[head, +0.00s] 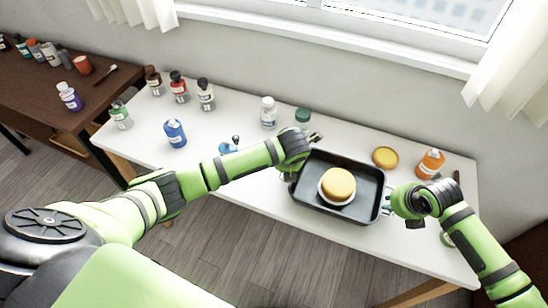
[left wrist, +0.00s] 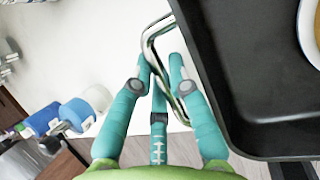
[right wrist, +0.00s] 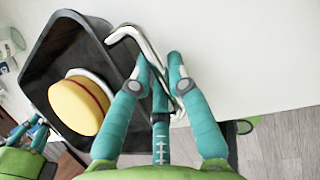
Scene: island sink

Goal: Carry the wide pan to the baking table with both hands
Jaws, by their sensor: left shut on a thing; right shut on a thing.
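The wide pan (head: 310,205) is a dark rectangular tray over the white table at right of centre in the head view. A round yellow cake on a white plate (head: 338,186) sits in it. My left gripper (head: 288,172) is at the pan's left end, and the left wrist view shows its fingers (left wrist: 160,75) around the metal handle (left wrist: 150,38). My right gripper (head: 392,202) is at the right end, its fingers (right wrist: 160,75) around the other handle (right wrist: 122,35). I cannot tell whether the pan touches the table.
The white table (head: 240,185) holds several bottles along its back, a yellow disc (head: 385,157) and an orange bottle (head: 430,163) near the pan. A blue bottle (head: 175,133) stands at left. A dark wooden table (head: 40,95) is at far left. Grey floor is in front.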

